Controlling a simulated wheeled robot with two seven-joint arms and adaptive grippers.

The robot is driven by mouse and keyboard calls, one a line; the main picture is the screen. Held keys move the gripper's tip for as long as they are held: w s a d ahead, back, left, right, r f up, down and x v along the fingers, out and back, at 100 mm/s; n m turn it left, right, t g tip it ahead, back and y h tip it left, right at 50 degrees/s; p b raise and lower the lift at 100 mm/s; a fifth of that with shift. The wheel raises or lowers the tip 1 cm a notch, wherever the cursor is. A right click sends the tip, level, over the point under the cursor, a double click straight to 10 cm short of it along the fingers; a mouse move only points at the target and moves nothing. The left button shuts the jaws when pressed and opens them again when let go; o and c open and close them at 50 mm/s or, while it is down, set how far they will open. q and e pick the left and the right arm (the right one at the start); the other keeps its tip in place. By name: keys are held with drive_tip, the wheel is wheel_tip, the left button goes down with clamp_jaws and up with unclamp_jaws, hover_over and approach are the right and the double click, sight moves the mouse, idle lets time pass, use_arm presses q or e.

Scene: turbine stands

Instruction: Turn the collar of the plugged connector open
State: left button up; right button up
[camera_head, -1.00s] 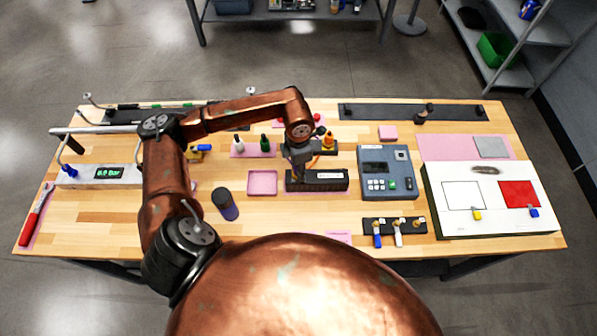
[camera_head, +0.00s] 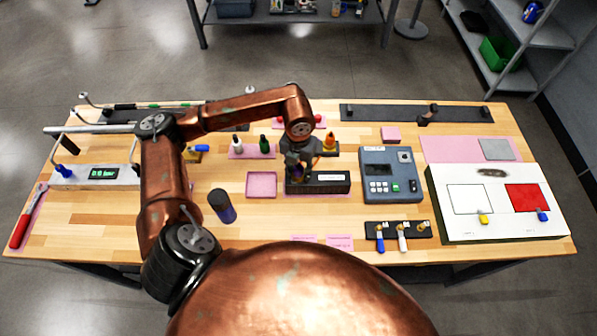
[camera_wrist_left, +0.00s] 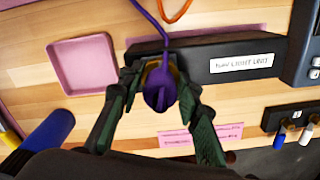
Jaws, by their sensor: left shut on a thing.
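The plugged connector (camera_wrist_left: 160,88) is purple, with a purple cable running up from it in the left wrist view. It sits at the left part of a black box with a white label (camera_wrist_left: 205,62), which also shows in the head view (camera_head: 325,188). My left gripper (camera_wrist_left: 162,80) has its two dark green fingers on either side of the connector and is shut on it. In the head view the left gripper (camera_head: 296,172) points down at the box, and the arm hides most of the connector. The collar's turn position cannot be made out. My right gripper is not in view.
A pink tray (camera_head: 261,185) lies left of the box, with a dark blue cylinder (camera_head: 221,206) near it. A blue-grey device with keys (camera_head: 390,175) stands close on the right. Small bottles (camera_head: 264,145) stand behind. Bare wood lies in front of the tray.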

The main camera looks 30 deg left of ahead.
use_arm(q)
drive_tip(key=shift+n, duration=0.9)
drive_tip(key=o, duration=1.2)
wheel_tip(320, 180, up, 12)
